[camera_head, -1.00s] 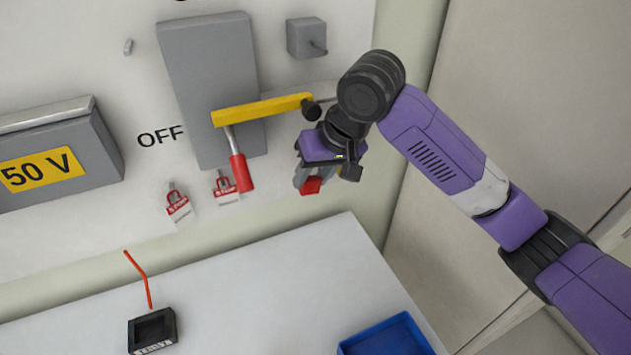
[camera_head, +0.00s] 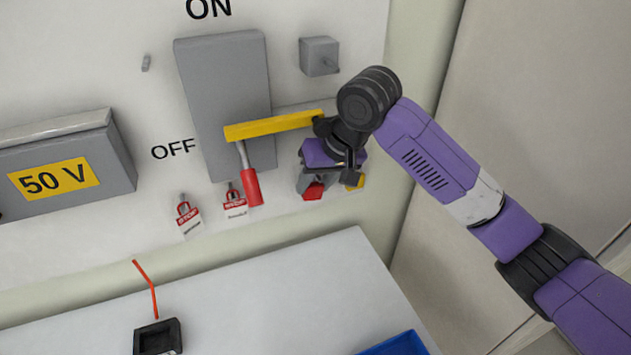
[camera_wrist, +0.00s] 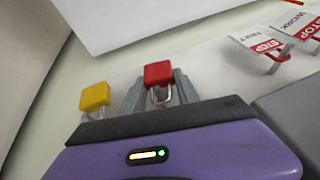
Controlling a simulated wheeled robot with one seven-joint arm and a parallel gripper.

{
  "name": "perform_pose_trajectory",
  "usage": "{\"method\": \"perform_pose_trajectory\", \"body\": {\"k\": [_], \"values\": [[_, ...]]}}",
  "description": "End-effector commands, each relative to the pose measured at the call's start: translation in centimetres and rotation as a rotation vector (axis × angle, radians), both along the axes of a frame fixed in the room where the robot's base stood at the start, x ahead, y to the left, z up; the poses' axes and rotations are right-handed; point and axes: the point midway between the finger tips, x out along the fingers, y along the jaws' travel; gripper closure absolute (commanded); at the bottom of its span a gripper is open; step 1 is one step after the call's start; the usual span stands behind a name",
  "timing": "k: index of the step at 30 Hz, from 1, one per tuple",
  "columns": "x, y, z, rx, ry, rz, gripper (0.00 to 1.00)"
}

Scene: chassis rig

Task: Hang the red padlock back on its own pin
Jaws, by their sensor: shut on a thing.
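The red padlock (camera_head: 313,191) is held by my gripper (camera_head: 319,179), close to the wall panel and right of the red lever handle. In the wrist view the red padlock (camera_wrist: 158,73) sits between the two grey fingers (camera_wrist: 158,90), its metal shackle showing below the red body. A yellow padlock (camera_wrist: 95,97) is beside it, apart from the fingers; it also shows in the head view (camera_head: 358,181). The red padlock's pin is hidden behind my gripper, and I cannot tell whether the shackle touches it.
The lever has a yellow bar (camera_head: 275,126) above my gripper and a red handle (camera_head: 252,187) to its left. Two tagged padlocks (camera_head: 187,215) hang farther left. Below are a white table (camera_head: 280,285), a black box (camera_head: 158,338) and a blue tray (camera_head: 400,345).

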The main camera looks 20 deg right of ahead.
Motion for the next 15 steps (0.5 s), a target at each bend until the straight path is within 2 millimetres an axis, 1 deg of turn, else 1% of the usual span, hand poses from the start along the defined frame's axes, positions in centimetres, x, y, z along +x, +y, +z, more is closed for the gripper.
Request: {"method": "perform_pose_trajectory", "body": {"k": [13, 14, 15], "values": [[0.00, -0.01, 0.02, 0.000, -0.001, 0.000, 1.00], [0.00, -0.02, 0.03, 0.000, -0.001, 0.000, 0.57], [0.00, -0.02, 0.03, 0.000, -0.001, 0.000, 0.49]]}}
